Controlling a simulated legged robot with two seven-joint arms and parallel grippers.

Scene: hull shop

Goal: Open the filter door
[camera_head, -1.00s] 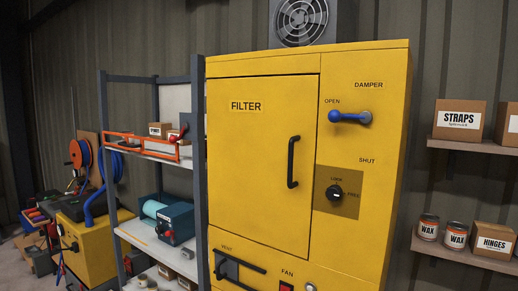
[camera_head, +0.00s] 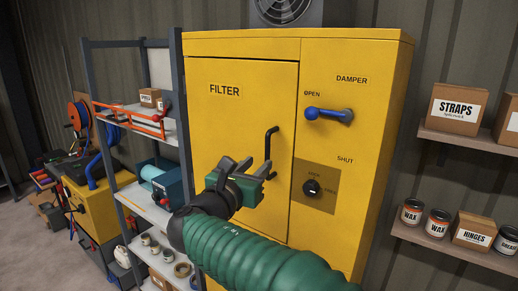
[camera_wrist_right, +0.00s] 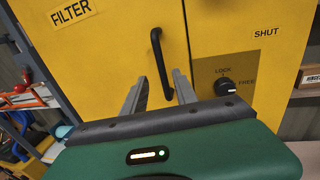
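The yellow filter door (camera_head: 230,120), labelled FILTER, is shut in the front of a yellow cabinet. Its black vertical bar handle (camera_head: 269,150) is at the door's right side. My right gripper (camera_head: 238,168) is in front of the door, left of the handle's lower end in the head view. In the right wrist view, its two grey fingers (camera_wrist_right: 158,90) are open and empty. The handle (camera_wrist_right: 159,62) shows beyond and between the fingertips, with no contact visible. The black LOCK/FREE knob (camera_wrist_right: 225,87) has its white mark towards FREE. My left gripper is out of view.
The blue damper lever (camera_head: 330,114) points to OPEN. A grey rack (camera_head: 130,110) stands left of the cabinet, and shelves with boxes (camera_head: 458,109) and cans hang at right. My green right arm hides the lower cabinet. A fan is above.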

